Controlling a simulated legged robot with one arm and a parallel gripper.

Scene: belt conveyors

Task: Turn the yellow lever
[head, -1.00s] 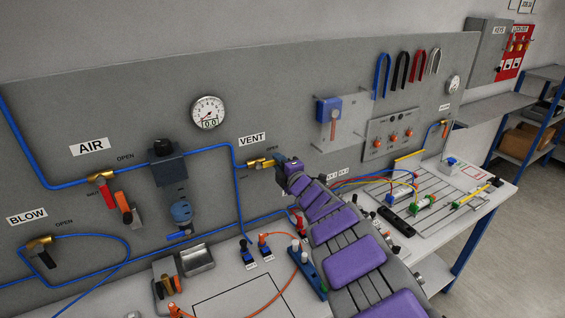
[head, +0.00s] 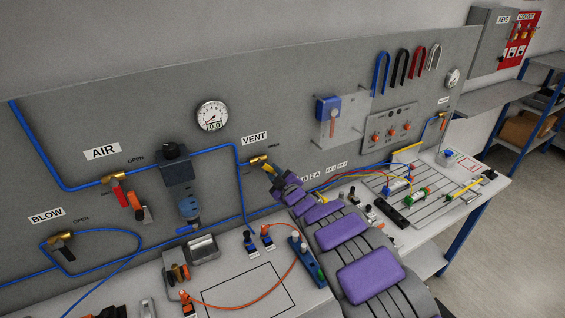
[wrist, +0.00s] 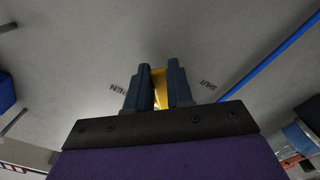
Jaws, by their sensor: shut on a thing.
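The yellow lever (head: 267,168) is on the brass VENT valve (head: 257,160) on the grey panel. It slants down and to the right from the valve in the head view. My gripper (head: 271,176) is shut on the lever's outer part. In the wrist view the yellow lever (wrist: 160,84) shows between the two dark fingers (wrist: 158,88). The lettering OPEN, partly hidden, lies left of the fingers and SHUT lies right of them. The lever's gripped end is partly hidden by the fingers.
A pressure gauge (head: 212,116) is above left of the valve. Blue pipe (head: 240,190) runs down beside it. Below my arm, the bench holds a blue connector block (head: 307,260) and orange cables. A clear plate with a blue block (head: 328,108) is at upper right.

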